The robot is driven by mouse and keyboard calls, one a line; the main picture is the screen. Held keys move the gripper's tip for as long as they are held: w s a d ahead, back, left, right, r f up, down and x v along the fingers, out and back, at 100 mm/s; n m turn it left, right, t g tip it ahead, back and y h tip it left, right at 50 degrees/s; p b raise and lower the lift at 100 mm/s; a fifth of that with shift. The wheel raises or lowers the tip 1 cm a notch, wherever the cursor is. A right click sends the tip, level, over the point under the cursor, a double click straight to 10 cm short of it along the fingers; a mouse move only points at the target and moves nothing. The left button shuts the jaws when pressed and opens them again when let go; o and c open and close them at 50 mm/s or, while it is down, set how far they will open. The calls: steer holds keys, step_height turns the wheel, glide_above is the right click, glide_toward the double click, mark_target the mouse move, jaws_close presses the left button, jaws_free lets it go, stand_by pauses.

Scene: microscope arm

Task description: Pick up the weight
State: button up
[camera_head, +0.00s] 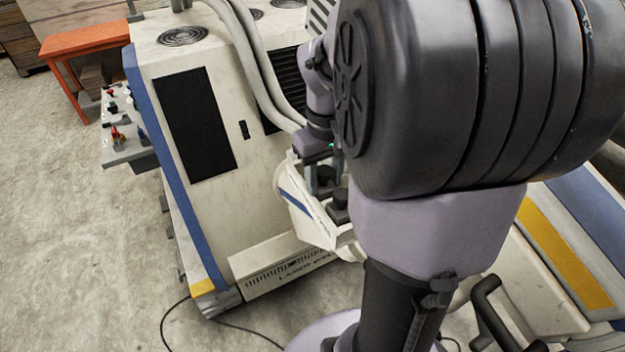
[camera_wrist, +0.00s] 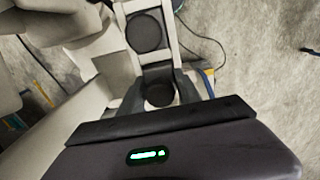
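Two dark round weights sit in a pale tray (camera_head: 296,207) on the white machine. In the wrist view the near weight (camera_wrist: 160,94) lies between the two dark fingers of my gripper (camera_wrist: 160,90). The other weight (camera_wrist: 145,32) lies farther off in its own square slot, clear of the fingers. In the head view my gripper (camera_head: 323,178) points down into the tray around one weight, and the second weight (camera_head: 340,203) stands closer to the camera. The fingers look spread, one on each side of the near weight. Its lower part is hidden.
The large white machine (camera_head: 215,190) with a blue edge and thick pale hoses (camera_head: 262,70) stands beside the tray. An orange table (camera_head: 85,42) is at the back left. Cables lie on the concrete floor (camera_head: 70,240). My arm hides much of the right side.

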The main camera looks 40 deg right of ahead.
jaws_close()
steer(key=shift+w, duration=0.1)
